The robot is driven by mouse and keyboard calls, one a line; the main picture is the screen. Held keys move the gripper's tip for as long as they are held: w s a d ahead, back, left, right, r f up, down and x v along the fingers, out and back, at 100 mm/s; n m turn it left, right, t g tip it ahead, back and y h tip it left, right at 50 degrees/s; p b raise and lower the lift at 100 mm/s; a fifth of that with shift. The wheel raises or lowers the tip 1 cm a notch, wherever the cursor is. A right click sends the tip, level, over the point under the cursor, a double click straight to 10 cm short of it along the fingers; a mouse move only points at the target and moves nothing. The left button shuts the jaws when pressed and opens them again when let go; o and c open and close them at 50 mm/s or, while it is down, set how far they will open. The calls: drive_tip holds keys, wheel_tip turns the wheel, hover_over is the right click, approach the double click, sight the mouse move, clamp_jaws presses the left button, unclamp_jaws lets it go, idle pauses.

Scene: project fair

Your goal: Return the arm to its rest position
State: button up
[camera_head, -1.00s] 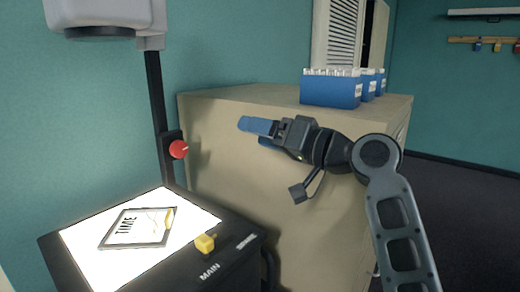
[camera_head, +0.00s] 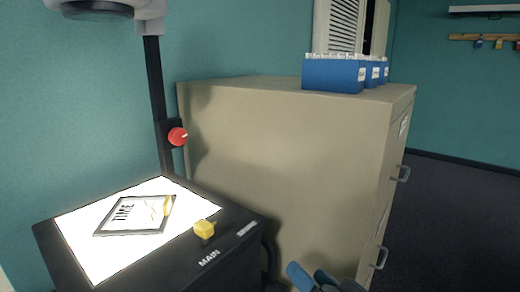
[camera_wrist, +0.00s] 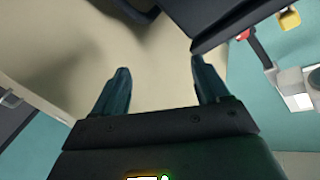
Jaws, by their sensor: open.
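My gripper (camera_head: 318,280) shows only in part at the bottom edge of the head view, low in front of the cabinet, with a blue finger pointing up and left. In the wrist view my gripper (camera_wrist: 160,85) has its two fingers wide apart with nothing between them. The rest of my arm is out of the head view.
An overhead projector (camera_head: 232,238) stands at the left, with a framed sheet (camera_head: 137,214) on its lit top, a yellow knob (camera_head: 204,229) and a red knob (camera_head: 178,136). A beige cabinet (camera_head: 290,150) beside it carries blue boxes (camera_head: 333,74). Dark floor (camera_head: 460,210) at the right is clear.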

drive_tip(key=s+d+f+h+b, duration=0.1)
drive_tip(key=s+d+f+h, duration=0.2)
drive_tip(key=s, duration=0.4)
drive_tip(key=s+d+f+m+h+b, duration=0.1)
drive_tip(key=s+d+f, duration=0.1)
drive_tip(key=s+f, duration=0.35)
drive_tip(key=s+d+f+h+b, duration=0.1)
drive_tip(key=s+d+f, duration=0.2)
drive_tip(key=s, duration=0.4)
drive_tip(key=s+d+r+n+h+b, duration=0.1)
drive_tip(key=s+d+r, duration=0.1)
drive_tip(key=s, duration=0.8)
drive_tip(key=s+d+r+n+h+b, duration=0.1)
drive_tip(key=s+r+n+b, duration=0.1)
drive_tip(key=s, duration=0.9)
drive_tip(key=shift+s+d+r+h, duration=0.15)
drive_tip(key=shift+d+h, duration=0.15)
drive_tip(key=shift+d, duration=0.05)
